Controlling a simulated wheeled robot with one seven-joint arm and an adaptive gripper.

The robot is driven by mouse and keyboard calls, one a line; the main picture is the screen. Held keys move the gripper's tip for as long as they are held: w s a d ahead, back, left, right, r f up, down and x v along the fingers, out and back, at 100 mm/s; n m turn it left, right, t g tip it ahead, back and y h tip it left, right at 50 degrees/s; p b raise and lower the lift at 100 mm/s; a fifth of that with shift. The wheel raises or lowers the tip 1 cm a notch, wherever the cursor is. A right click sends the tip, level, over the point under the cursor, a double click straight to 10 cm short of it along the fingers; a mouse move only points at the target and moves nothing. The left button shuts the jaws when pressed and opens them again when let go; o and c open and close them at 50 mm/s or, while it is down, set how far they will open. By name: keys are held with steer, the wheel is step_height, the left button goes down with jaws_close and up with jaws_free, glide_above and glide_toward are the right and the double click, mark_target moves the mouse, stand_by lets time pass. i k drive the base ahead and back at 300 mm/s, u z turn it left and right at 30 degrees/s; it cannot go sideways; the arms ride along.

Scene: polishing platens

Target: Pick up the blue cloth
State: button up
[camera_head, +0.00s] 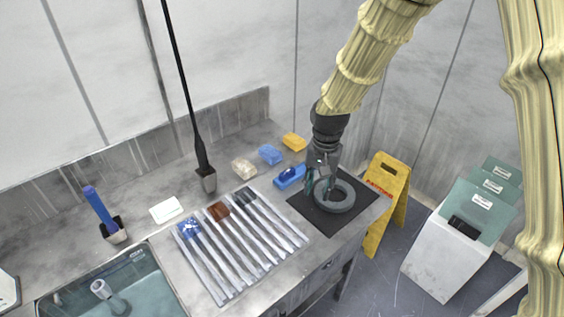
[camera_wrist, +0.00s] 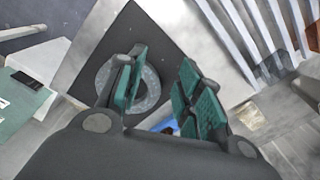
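The blue cloth (camera_head: 270,155) lies folded on the grey counter, between a beige cloth (camera_head: 244,168) and a yellow cloth (camera_head: 293,142). A separate blue block-like object (camera_head: 290,177) lies nearer, by the black mat's edge. My gripper (camera_head: 319,187) is right of the blue cloth, above the mat and beside a grey ring. In the wrist view my gripper (camera_wrist: 161,68) has its green-padded fingers apart with nothing between them. A blue patch (camera_wrist: 169,125) shows low behind the fingers; I cannot tell which blue thing it is.
The grey ring (camera_head: 335,197) lies on the black mat (camera_head: 320,221). Several metal strips (camera_head: 262,236) with small pads lie left of it. A black hanging tool (camera_head: 204,172) stands over the counter's middle. A yellow floor sign (camera_head: 387,205) stands beyond the right edge.

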mark_target(271, 155)
steer(key=k, duration=0.3)
steer(key=z, duration=1.3)
steer(key=i, duration=2.65)
steer(key=u, duration=3.35)
